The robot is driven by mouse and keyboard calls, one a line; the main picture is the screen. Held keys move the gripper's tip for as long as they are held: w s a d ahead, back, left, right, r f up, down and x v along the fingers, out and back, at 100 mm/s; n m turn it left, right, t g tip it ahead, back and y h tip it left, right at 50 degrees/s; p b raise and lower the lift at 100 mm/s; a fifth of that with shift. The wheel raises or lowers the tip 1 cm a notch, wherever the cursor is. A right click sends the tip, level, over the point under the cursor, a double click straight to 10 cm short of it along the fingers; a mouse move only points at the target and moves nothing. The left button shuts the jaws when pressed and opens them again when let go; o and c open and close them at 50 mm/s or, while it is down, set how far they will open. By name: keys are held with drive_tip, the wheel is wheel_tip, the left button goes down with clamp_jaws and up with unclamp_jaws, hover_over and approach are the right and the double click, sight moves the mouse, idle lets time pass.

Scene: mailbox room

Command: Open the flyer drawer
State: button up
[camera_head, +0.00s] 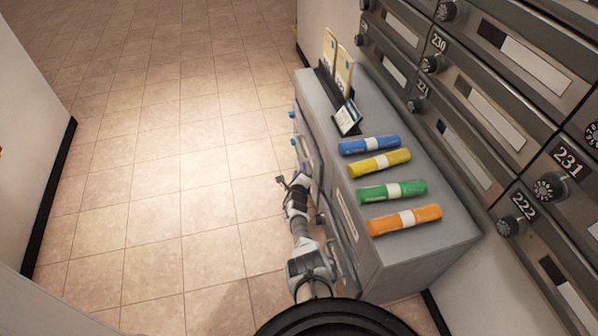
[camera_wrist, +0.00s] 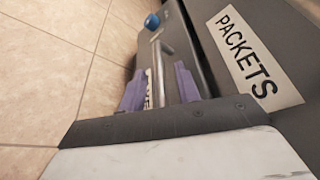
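The grey cabinet (camera_head: 365,262) stands against the mailbox wall, with its drawer fronts facing left. My gripper (camera_head: 286,181) is beside these fronts, near the middle of the cabinet. In the wrist view its two purple fingers (camera_wrist: 160,88) are apart. A metal handle bar (camera_wrist: 166,62) shows in the gap between them, on a drawer front with a blue knob (camera_wrist: 152,21). I cannot tell whether the fingers touch the bar. A white label behind the fingers is mostly hidden, so I cannot read the drawer's name. The neighbouring front has a PACKETS label (camera_wrist: 245,58).
Blue (camera_head: 369,145), yellow (camera_head: 380,163), green (camera_head: 391,190) and orange (camera_head: 404,219) rolls lie on the cabinet top, near a holder with cards (camera_head: 343,70). Numbered mailboxes (camera_head: 500,95) line the right wall. The tiled floor (camera_head: 160,150) left of the cabinet is clear.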

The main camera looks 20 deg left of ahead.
clamp_jaws()
drive_tip(key=s+a, duration=0.5)
drive_tip(key=a, duration=0.3)
drive_tip(key=s+a, duration=0.6)
drive_tip(key=a, duration=0.3)
drive_tip(key=shift+s, duration=0.3)
unclamp_jaws()
